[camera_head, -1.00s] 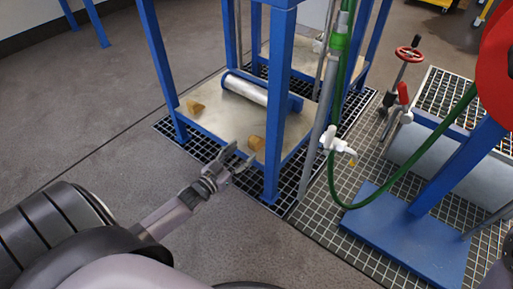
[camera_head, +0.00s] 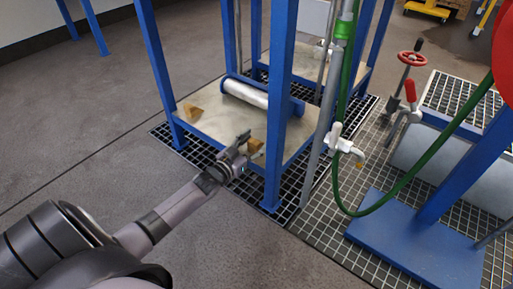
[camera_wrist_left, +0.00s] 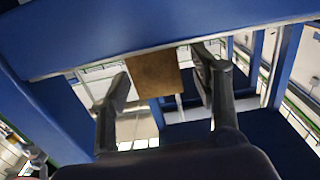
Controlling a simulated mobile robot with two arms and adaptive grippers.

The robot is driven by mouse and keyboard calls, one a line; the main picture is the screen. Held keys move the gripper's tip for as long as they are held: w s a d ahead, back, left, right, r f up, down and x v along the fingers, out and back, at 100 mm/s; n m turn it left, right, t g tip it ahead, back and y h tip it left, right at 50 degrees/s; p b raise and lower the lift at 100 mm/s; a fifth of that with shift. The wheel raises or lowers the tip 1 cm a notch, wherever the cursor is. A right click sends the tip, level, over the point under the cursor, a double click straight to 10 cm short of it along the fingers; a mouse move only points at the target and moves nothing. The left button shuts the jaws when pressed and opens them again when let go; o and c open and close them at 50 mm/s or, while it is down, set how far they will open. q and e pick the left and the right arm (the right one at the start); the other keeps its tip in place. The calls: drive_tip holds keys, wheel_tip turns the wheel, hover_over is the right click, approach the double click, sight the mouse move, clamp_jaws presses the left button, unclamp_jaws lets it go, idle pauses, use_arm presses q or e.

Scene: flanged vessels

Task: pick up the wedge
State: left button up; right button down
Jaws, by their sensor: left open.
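Two tan wooden wedges rest on the pale shelf (camera_head: 215,126) of a blue frame. The far one (camera_head: 191,109) lies near the shelf's left corner. The near one (camera_head: 254,145) lies close to the front edge, by a blue post, and is partly hidden by my left gripper (camera_head: 243,146). My left gripper is open at the near wedge. In the left wrist view the near wedge (camera_wrist_left: 156,75) shows between the two spread fingers, with a gap on the left; whether the right finger touches it I cannot tell. My right gripper is not in view.
A silver roller (camera_head: 246,94) lies in a blue holder at the back of the shelf. The blue post (camera_head: 276,110) stands just right of my left gripper. A green hose (camera_head: 405,188) and a white valve (camera_head: 342,143) hang further right. Open floor lies left.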

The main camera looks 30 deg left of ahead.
use_arm(q)
drive_tip(key=shift+c, duration=0.2)
drive_tip(key=c, duration=1.2)
